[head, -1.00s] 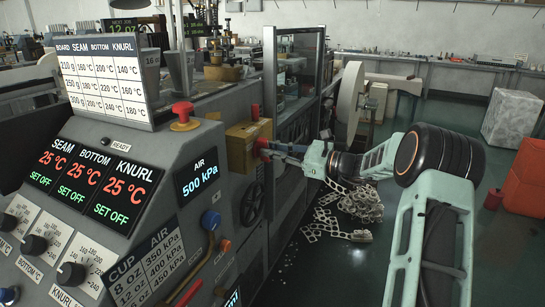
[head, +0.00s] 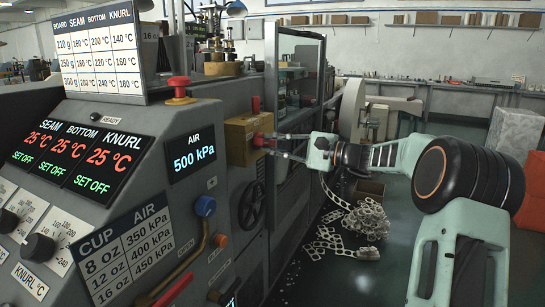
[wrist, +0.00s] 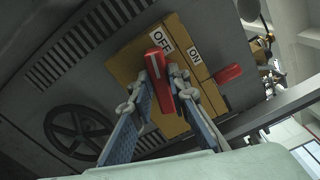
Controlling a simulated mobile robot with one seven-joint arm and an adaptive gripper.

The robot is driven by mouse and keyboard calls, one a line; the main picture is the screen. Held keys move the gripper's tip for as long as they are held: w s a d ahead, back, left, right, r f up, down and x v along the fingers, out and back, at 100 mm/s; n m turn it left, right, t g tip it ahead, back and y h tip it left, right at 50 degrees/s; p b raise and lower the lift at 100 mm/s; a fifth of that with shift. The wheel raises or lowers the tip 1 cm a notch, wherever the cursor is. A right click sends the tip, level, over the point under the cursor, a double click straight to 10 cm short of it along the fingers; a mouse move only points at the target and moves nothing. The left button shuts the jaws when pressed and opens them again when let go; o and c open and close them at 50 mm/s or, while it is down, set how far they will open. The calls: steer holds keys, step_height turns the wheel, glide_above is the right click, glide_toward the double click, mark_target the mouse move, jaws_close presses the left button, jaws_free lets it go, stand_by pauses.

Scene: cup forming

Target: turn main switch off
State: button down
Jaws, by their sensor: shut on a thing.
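The main switch is a yellow box (head: 238,142) on the side of the grey machine, with a red handle (head: 260,141) on its face. In the wrist view the box (wrist: 127,68) carries an OFF label (wrist: 160,39) and an ON label (wrist: 196,55). The red handle (wrist: 157,62) has its marked tip just below the OFF label. My gripper (head: 273,142) is at the switch face, shut on the red handle, with one finger on each side. The wrist view shows both fingers (wrist: 165,82) against the handle.
A red lever (head: 256,104) stands up beside the box and shows in the wrist view (wrist: 229,74). A black handwheel (head: 251,205) is below the switch. A glazed guard door (head: 300,75) is close behind my gripper. A metal strip pile (head: 350,230) lies on the floor.

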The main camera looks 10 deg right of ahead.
steer(key=shift+f+n+b, duration=0.4)
steer(key=shift+n+b, duration=0.7)
steer(key=shift+b, duration=0.15)
steer(key=shift+r+n+b, duration=0.1)
steer(key=shift+n+b, duration=0.5)
steer(key=shift+b, duration=0.1)
steer(key=c, duration=1.8)
jaws_free()
steer(key=shift+r, duration=0.1)
steer(key=shift+c, duration=0.2)
steer(key=shift+d, duration=0.1)
steer(key=v, duration=1.2)
